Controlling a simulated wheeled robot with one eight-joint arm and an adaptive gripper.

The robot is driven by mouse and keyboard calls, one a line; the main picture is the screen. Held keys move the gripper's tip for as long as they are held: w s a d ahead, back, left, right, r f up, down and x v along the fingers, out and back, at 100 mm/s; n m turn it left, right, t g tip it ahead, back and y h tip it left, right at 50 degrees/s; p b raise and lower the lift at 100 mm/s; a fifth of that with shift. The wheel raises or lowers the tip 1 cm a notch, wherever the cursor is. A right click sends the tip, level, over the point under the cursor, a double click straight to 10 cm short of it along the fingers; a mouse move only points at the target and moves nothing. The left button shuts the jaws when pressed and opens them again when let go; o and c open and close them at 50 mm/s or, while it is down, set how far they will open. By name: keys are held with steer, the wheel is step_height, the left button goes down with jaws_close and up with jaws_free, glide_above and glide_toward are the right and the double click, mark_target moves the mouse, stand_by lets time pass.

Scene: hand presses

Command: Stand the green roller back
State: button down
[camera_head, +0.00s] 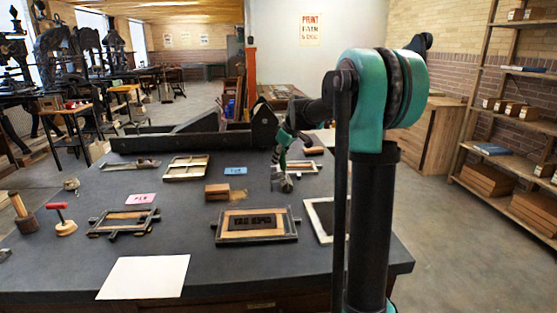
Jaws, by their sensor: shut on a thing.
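My arm reaches over the dark table, and my gripper (285,182) is low over its far middle part, above or at a pale wooden frame. The gripper is small here and seen partly from behind. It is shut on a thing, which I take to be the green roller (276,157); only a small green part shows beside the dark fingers. The roller's tilt and whether it touches the table cannot be told.
On the table (225,285) are a type frame (256,238), a pink card (139,198), a blue card (236,171), wooden blocks (217,191), a mallet (22,213) and white paper (144,277). A long dark press (200,135) lines the back. My arm hides part of the right side.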

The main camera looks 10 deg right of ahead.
stand_by(0.3)
steer(key=c, duration=1.2)
jaws_free()
steer(key=shift+o, duration=0.5)
steer(key=shift+f, duration=0.1)
steer(key=o, duration=0.3)
steer(key=shift+o, duration=0.2)
steer(key=v, duration=0.9)
steer(key=shift+s, duration=0.1)
